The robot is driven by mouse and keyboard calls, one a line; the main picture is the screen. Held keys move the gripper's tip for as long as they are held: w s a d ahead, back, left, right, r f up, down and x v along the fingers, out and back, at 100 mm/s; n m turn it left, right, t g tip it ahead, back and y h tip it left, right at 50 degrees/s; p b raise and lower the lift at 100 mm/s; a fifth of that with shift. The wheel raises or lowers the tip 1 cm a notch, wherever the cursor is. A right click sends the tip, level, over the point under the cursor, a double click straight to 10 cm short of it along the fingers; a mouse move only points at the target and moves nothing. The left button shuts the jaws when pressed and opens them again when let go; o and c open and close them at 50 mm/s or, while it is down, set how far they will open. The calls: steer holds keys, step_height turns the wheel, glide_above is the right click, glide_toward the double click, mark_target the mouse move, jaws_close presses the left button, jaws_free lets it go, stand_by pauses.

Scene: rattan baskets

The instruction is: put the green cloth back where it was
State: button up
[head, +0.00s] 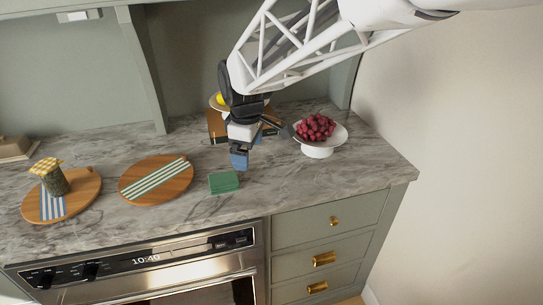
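A green striped cloth (156,178) with white stripes lies flat across a round wooden board (184,186) on the counter, left of my gripper. A small plain green block-like item (223,182) lies on the counter near its front edge; I cannot tell whether it is a folded cloth or a box. My gripper (239,162) points down just above and behind this green item, apart from it. Something blue shows at its fingertips; I cannot tell whether it is a held thing or part of the fingers.
A white footed bowl of dark red fruit (317,147) stands right of my gripper. A wooden item and a yellow fruit (221,99) are behind it. A jar (54,180) stands on another board at left. The counter's right front is clear.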

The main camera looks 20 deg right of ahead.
steer(key=s+d+m, duration=0.2)
steer(key=s+m, duration=0.2)
steer(key=s, duration=0.3)
steer(key=s+d+m+t, duration=0.1)
steer(key=s+m, duration=0.3)
steer(key=s, duration=0.4)
steer(key=s+d+m, duration=0.4)
steer(key=s, duration=0.4)
steer(key=shift+r+t, duration=0.3)
steer(key=shift+r, duration=0.05)
steer(key=shift+d, duration=0.1)
